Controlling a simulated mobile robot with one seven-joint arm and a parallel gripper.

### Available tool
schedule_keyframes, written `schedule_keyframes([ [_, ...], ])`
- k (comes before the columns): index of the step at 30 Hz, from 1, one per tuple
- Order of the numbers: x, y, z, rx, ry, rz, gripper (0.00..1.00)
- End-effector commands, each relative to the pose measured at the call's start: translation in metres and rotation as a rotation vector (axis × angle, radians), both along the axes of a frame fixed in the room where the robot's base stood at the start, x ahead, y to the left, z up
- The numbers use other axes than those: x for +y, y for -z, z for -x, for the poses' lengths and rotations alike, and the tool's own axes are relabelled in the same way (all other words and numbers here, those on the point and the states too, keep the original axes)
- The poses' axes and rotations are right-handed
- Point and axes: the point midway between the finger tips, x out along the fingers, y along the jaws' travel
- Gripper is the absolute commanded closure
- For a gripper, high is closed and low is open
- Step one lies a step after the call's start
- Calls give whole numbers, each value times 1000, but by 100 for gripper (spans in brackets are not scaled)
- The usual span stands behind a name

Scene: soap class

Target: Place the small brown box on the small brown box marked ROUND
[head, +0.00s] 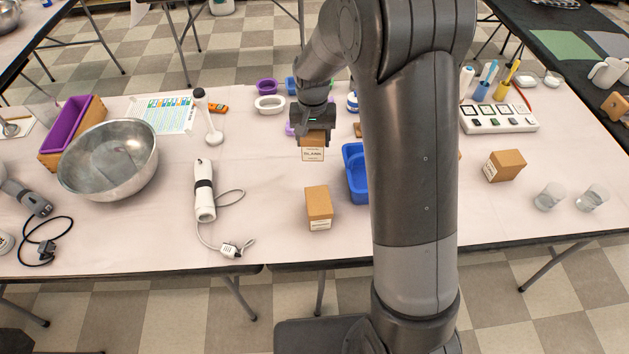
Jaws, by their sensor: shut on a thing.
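My gripper (312,128) is shut on a small brown box (313,143) with a pale label on its front; the lettering is too small to read surely. The held box is upright at the middle of the table, behind another small brown box (319,204); I cannot tell its exact height above the tabletop. That nearer box stands on the table with a label low on its front, too small to read. A third small brown box (505,165) sits at the right with a label on its left side. I cannot make out which box is marked ROUND.
A blue bin (355,174) stands close to the right of the nearer box, partly behind my arm. A white device with a cable (204,191) and a metal bowl (110,160) lie to the left. Two glasses (549,197) are at the right. Bare table (275,225) lies left of the nearer box.

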Motion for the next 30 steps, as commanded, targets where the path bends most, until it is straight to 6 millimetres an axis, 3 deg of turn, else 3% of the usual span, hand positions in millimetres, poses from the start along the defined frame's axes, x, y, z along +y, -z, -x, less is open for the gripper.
schedule_keyframes([
  [9, -60, -51, 71, -7, 125, 9, 70],
  [18, -100, -76, 144, -4, 238, 1, 70],
  [24, -111, -81, 172, 0, 276, -5, 70],
  [30, -99, -72, 174, 3, 282, -5, 70],
])
